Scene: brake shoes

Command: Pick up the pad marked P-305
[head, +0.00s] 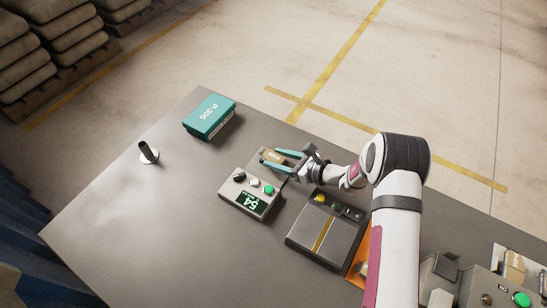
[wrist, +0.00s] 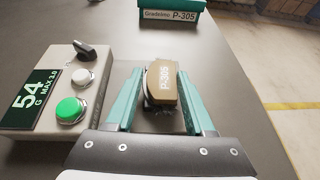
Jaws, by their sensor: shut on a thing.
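The brown pad marked P-305 (wrist: 162,84) sits between the teal fingers of my gripper (wrist: 160,103) in the wrist view, its label facing up. In the head view the pad (head: 271,156) shows small between the fingertips of my gripper (head: 273,161), above the dark table behind the meter box. My gripper is shut on the pad. How far the pad is from the table top is hard to tell. A teal box labelled P-305 (head: 210,116) lies further back on the table; it also shows at the top of the wrist view (wrist: 172,14).
A grey meter box (head: 251,195) with a knob, buttons and a display reading 54 stands close beside my gripper. A dark device with a yellow stripe (head: 325,230) lies to the right. A dark-handled object on a white base (head: 148,153) stands at the left.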

